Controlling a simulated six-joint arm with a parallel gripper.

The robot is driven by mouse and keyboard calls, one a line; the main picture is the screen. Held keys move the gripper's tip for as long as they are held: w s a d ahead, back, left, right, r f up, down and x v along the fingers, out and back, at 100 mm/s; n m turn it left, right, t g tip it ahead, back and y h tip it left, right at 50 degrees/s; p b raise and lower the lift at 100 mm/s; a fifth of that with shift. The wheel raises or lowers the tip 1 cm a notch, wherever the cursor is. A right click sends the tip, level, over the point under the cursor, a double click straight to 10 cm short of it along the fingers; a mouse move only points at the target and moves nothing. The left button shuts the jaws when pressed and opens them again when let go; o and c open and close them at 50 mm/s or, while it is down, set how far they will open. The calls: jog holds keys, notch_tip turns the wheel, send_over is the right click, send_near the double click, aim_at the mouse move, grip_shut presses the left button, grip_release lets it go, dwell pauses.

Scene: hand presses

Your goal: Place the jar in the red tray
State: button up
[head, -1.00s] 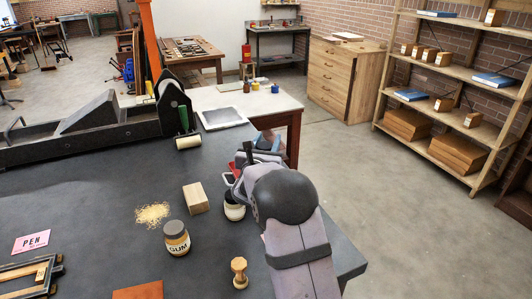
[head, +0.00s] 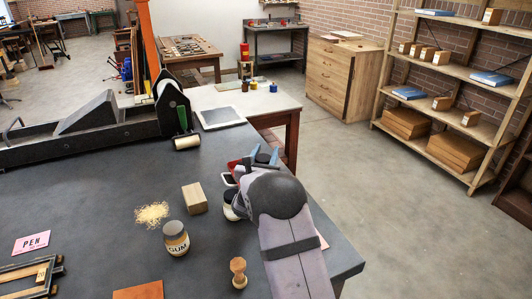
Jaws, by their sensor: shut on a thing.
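My gripper (head: 263,157) reaches over the right part of the dark table, with its blue fingertips showing past the dark wrist. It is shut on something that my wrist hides. A jar (head: 175,240) with a GUM label and grey lid stands upright on the table, left of my arm and apart from it. A second pale jar with a dark top (head: 229,206) stands just left of my wrist, partly covered by it. A red thing (head: 233,165) shows beside the fingers; I cannot tell if it is the red tray.
A wooden block (head: 194,198), a pile of shavings (head: 152,215) and a wooden stamp (head: 238,272) lie around the jars. A pink PEN card (head: 31,242) and a wooden frame (head: 30,275) are at left. A black press (head: 90,128) stands behind. The table's middle left is clear.

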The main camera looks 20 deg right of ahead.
jog(key=shift+f+b, duration=0.5)
jog(key=shift+b, duration=0.3)
jog(key=o, duration=1.2)
jog(key=shift+o, duration=0.2)
jog(key=shift+r, duration=0.1)
jog(key=b+v, duration=0.1)
jog(key=v, duration=1.1)
jog(key=shift+r, duration=0.45)
